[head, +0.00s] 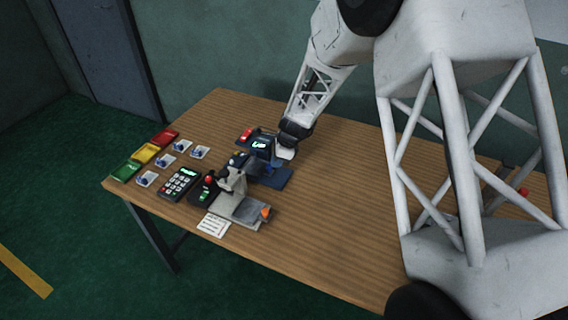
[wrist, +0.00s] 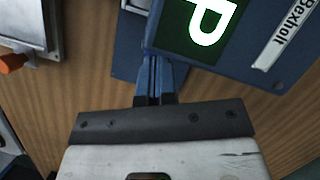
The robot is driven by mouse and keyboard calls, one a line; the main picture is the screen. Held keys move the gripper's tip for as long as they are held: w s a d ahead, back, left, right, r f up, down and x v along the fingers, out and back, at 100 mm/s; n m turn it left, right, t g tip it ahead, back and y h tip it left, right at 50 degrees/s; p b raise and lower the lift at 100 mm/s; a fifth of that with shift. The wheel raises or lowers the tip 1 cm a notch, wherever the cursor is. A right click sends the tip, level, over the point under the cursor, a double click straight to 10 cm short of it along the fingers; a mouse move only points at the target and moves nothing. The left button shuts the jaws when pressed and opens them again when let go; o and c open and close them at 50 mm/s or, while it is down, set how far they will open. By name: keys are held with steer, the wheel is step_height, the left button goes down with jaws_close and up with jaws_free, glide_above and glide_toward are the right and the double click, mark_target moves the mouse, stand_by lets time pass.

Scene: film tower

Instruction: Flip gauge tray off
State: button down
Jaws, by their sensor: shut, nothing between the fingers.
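A dark blue device with a green screen reading "P" and a label "Bexholt" (wrist: 232,38) fills the top right of the wrist view. It stands mid-table in the head view (head: 261,144). A flat blue tray-like plate (head: 276,179) extends from its base; I cannot tell if this is the gauge tray. My gripper (wrist: 154,62) is shut and empty, its blue fingertips close beside the device and over the blue plate. Contact cannot be told. In the head view my wrist is just right of the device and the fingertips are hidden. No marked gauge-tray switch is readable.
Several small blue-lever switches (head: 199,152) stand to the left, beside red, yellow and green blocks (head: 147,153). A keypad (head: 181,183) and a grey device with an orange knob (head: 245,208) are nearer the front. The table's middle right is clear.

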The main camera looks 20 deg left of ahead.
steer(key=shift+d, duration=0.15)
steer(key=shift+w+d, duration=0.5)
steer(key=shift+d, duration=0.3)
steer(key=shift+w+d, duration=0.25)
steer(key=shift+d, duration=0.25)
steer(key=shift+w+d, duration=0.25)
steer(key=shift+d, duration=0.25)
steer(key=v, duration=1)
steer(key=shift+a, duration=0.15)
steer(key=shift+s, duration=0.1)
